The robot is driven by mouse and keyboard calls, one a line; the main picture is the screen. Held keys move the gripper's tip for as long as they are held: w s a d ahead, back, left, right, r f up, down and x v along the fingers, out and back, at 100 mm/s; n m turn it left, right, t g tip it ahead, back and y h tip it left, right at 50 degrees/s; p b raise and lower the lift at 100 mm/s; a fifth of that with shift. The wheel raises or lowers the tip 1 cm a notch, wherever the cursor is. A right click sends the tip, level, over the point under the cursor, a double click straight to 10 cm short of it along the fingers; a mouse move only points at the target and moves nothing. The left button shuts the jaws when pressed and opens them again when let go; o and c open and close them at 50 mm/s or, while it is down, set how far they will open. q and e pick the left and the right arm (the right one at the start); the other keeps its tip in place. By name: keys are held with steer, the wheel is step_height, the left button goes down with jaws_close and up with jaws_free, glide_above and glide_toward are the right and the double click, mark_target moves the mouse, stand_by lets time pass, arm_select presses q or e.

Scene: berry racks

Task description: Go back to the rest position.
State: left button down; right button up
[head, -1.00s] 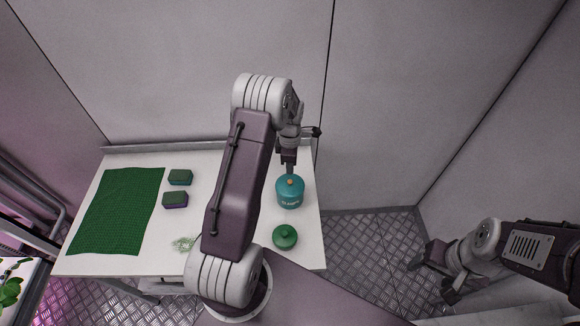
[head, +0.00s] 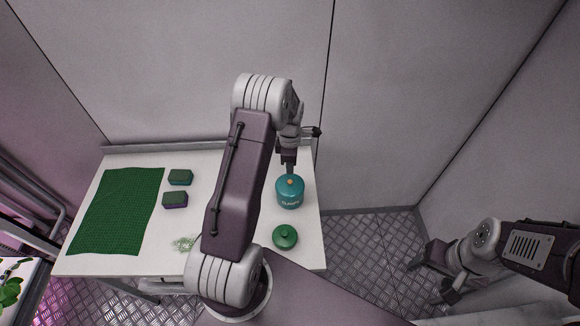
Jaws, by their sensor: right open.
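My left arm reaches over the white table (head: 230,165) in the head view. My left gripper (head: 289,168) points down just above and behind the teal canister (head: 290,192). I see its fingers nearly edge-on, so their opening is unclear, and I cannot tell if they touch the canister's top. My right gripper (head: 426,282) is open and empty, low at the right over the floor, clear of the table.
A green lidded pot (head: 285,237) stands in front of the canister. Two sponges (head: 180,177) (head: 175,200), a green mat (head: 117,210) and a pale green tangle (head: 184,243) lie on the table's left half. Walls enclose the back and right. The metal floor (head: 375,240) right of the table is clear.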

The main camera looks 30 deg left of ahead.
mark_target(290, 181)
arm_select(q)
steer(key=shift+f, duration=0.2)
steer(key=shift+f+b, duration=1.95)
steer(key=shift+f, duration=0.75)
steer(key=shift+r, duration=0.15)
step_height(290, 181, up, 7)
steer(key=p, duration=0.5)
steer(key=shift+p, duration=0.3)
